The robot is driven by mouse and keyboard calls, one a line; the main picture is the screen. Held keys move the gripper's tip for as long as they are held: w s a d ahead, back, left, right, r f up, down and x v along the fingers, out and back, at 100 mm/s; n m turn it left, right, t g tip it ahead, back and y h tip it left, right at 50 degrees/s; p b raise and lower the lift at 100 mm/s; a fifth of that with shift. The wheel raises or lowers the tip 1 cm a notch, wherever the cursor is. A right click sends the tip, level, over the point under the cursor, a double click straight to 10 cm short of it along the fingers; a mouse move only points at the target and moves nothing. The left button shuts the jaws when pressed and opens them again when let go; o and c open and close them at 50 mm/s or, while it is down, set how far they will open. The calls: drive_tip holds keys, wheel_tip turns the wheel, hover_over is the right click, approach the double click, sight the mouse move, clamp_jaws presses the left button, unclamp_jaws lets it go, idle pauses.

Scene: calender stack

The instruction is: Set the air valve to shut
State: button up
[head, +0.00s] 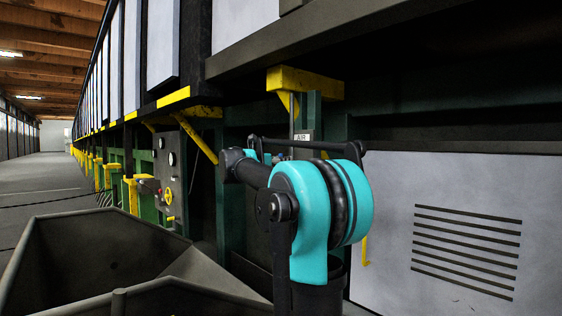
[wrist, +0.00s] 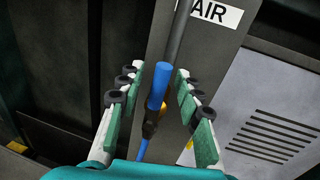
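The air valve shows in the wrist view as a bright blue handle (wrist: 159,85) with a dark fitting (wrist: 150,122) below it. A grey pipe runs up from behind it, past a white AIR label (wrist: 215,12). My gripper (wrist: 159,73) is open, with one green-padded finger on each side of the blue part and a gap on both sides. A small yellow-orange part shows behind the fitting. In the head view my arm hides the valve and the gripper; only the AIR label (head: 303,136) shows above it.
A white slotted panel (head: 465,245) stands to the right. A grey box with gauges and a yellow wheel (head: 168,196) stands at the left, behind a dark open bin (head: 100,250). A dark overhang with a yellow bracket (head: 303,80) lies above my arm.

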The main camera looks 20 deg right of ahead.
drive_tip(key=shift+c, duration=0.6)
clamp_jaws()
